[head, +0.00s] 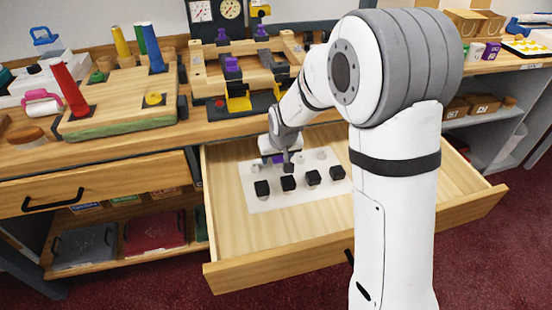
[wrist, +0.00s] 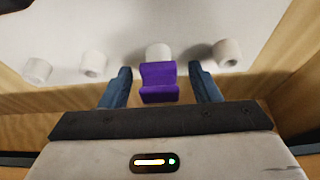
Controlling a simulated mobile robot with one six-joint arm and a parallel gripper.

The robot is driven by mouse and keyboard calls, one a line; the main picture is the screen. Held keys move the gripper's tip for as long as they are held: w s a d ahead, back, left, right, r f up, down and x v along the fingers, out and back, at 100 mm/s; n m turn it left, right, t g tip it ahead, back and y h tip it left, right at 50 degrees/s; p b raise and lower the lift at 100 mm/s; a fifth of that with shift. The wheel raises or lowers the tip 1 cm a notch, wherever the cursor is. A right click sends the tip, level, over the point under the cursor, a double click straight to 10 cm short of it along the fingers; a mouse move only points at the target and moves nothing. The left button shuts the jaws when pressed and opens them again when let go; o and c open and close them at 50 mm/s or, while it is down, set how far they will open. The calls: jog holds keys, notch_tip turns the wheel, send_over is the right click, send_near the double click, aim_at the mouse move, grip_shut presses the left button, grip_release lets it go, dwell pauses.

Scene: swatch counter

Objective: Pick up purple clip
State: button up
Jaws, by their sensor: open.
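The purple clip (wrist: 158,82) shows in the wrist view between the two dark fingers of my gripper (wrist: 160,71). A gap shows on each side of it, so the fingers are open and do not visibly touch it. The clip sits by a pale peg (wrist: 158,51), which it partly covers. In the head view my gripper (head: 286,156) is low inside the open drawer (head: 231,222), and a bit of the purple clip (head: 278,158) shows at it, mostly hidden by the gripper.
A white board (head: 262,203) in the drawer holds several black blocks (head: 312,178) in front and pale pegs (head: 322,155) behind. In the wrist view the drawer's wooden wall (wrist: 75,98) runs close by the fingers. The counter (head: 130,139) with wooden fixtures stands behind the drawer.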

jog(key=c, duration=1.1)
jog(key=shift+o, duration=0.2)
jog(key=shift+r, duration=0.1)
notch_tip(320, 180, up, 18)
jog(key=p, duration=0.3)
